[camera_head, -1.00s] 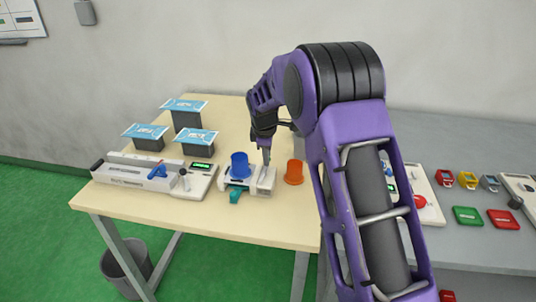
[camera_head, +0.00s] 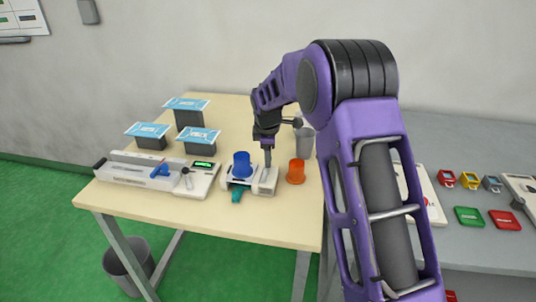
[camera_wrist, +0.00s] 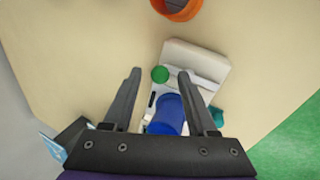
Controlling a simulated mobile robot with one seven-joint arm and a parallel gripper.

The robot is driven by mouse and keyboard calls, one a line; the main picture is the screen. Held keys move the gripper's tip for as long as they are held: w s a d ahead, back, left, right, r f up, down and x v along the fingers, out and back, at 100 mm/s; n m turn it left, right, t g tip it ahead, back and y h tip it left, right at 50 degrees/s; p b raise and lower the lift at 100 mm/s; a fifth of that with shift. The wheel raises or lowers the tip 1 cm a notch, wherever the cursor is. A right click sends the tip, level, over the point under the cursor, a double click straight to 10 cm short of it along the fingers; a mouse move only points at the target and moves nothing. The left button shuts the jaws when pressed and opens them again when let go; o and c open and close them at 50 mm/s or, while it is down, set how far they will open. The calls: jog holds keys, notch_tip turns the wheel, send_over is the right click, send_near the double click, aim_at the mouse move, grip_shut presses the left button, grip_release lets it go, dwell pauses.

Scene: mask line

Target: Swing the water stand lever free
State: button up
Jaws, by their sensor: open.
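The water stand (camera_head: 264,182) is a white unit near the front edge of the wooden table, with a blue cup (camera_head: 242,164) on it. A teal part (camera_head: 237,193) sticks out at its front and also shows in the wrist view (camera_wrist: 217,116). My gripper (camera_head: 267,162) points down over the stand, right of the blue cup. In the wrist view my gripper's fingers (camera_wrist: 160,72) are spread, with a round green knob (camera_wrist: 160,74) seen between the tips. Nothing is held. I cannot tell whether the fingers touch the knob, or which part is the lever.
An orange cup (camera_head: 296,171) stands close right of the stand. A white device with a small screen (camera_head: 203,165) is to its left, with several blue-topped boxes (camera_head: 147,130) behind. A grey cylinder (camera_head: 305,141) stands behind the gripper. The right table holds several coloured items.

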jog(key=p+v, duration=0.1)
jog(key=v, duration=1.6)
jog(key=shift+s, duration=0.1)
